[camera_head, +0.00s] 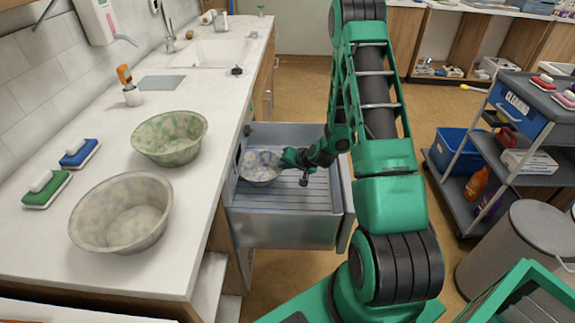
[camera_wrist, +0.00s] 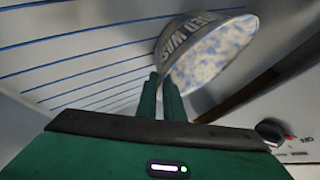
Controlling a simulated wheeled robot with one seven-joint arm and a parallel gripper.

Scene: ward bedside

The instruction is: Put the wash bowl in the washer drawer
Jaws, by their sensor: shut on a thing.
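A blue-speckled wash bowl (camera_head: 259,168) is inside the open washer drawer (camera_head: 285,233), at its left back part. In the wrist view the bowl (camera_wrist: 210,50) is tilted, with lettering on its outer wall that is partly cut off. My gripper (camera_head: 287,163) is shut on the bowl's rim; its green fingers (camera_wrist: 163,98) meet at the rim in the wrist view. The drawer's slatted floor (camera_wrist: 80,62) shows behind the bowl there. I cannot tell whether the bowl touches the floor. A green-speckled bowl (camera_head: 170,138) and a beige-speckled bowl (camera_head: 122,213) stand on the counter.
A cleaning trolley (camera_head: 500,150) and a grey bin (camera_head: 515,245) stand at right. The drawer's right part is free.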

